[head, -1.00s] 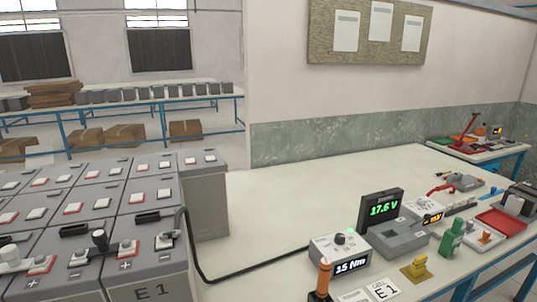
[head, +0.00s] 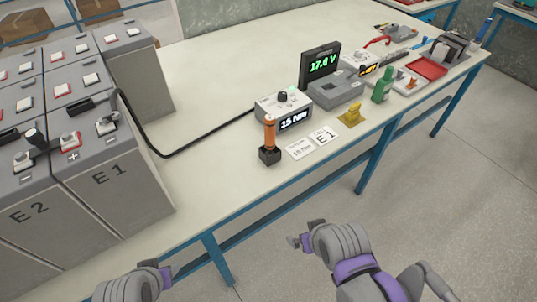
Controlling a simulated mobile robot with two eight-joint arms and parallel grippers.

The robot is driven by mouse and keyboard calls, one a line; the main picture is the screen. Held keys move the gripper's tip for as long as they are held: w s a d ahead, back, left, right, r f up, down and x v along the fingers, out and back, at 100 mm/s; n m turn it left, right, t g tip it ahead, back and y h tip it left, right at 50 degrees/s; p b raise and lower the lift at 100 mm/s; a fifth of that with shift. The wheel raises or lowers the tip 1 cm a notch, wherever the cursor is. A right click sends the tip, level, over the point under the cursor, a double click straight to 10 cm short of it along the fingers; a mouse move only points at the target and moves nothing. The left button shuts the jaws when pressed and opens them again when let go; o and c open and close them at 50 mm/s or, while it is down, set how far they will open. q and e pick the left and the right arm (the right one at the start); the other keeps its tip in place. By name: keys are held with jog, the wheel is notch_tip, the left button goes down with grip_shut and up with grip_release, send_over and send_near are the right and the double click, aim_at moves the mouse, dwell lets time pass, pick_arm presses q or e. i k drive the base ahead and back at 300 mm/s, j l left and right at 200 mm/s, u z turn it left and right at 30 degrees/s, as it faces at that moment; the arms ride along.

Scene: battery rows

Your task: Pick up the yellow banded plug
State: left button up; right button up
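I see nothing held in either.
Grey battery blocks (head: 115,185) fill the left. A black cable runs from them to the torque box (head: 283,107). An orange-handled tool (head: 269,136) stands in a black holder by white cards (head: 323,137).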

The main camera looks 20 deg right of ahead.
aim_at(354, 112)
jog(key=z, duration=1.25)
jog(key=u, duration=0.5)
jog(key=i+l+u, duration=0.15)
jog(key=u, duration=0.2)
jog(key=i+l+u, duration=0.15)
jog(key=l+u, duration=0.2)
jog(key=i+l+u, duration=0.1)
jog(key=l+u, duration=0.2)
jog(key=i+l+u, duration=0.1)
jog(key=l, duration=0.35)
jog(key=i+l+u, duration=0.1)
jog(key=l, duration=0.4)
jog(key=i+l, duration=0.15)
jog(key=l, duration=0.35)
jog(key=i+u, duration=0.05)
